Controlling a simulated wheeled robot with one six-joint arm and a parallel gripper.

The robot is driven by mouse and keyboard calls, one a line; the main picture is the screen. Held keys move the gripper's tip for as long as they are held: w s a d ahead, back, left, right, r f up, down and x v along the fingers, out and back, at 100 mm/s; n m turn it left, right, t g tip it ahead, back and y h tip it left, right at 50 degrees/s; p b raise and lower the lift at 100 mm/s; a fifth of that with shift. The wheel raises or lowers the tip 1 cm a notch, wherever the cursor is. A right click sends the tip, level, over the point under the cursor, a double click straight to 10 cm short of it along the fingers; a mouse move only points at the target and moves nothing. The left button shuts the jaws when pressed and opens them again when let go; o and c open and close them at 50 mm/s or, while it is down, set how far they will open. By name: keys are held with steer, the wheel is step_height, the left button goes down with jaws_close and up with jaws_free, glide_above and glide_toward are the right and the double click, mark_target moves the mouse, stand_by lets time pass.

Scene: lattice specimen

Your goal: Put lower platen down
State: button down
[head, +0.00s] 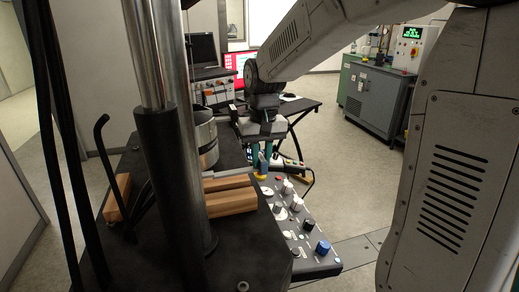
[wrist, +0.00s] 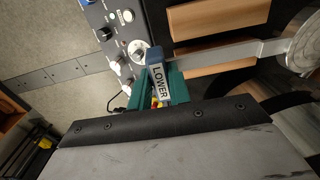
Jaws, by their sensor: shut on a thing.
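The lower platen shows in the wrist view as a flat metal bar (wrist: 215,55) running right to a round metal disc (wrist: 302,52), cut off by the picture edge. At its left end is a blue handle with a white label reading LOWER (wrist: 158,82). My gripper (wrist: 165,88), with teal fingers, is shut on this handle. In the head view, my gripper (head: 262,152) reaches down beside the dark machine table, over the control panel's back end. The bar (head: 228,174) runs left from it towards the columns. I cannot tell whether the platen touches its support.
Thick columns (head: 170,160) stand close at left. A control panel with knobs (head: 300,225) runs along the table's right edge. Open floor lies further right.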

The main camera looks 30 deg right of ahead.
mark_target(262, 169)
steer(key=shift+f, duration=1.9)
steer(key=c, duration=1.3)
jaws_free()
steer(key=shift+s+f, duration=0.1)
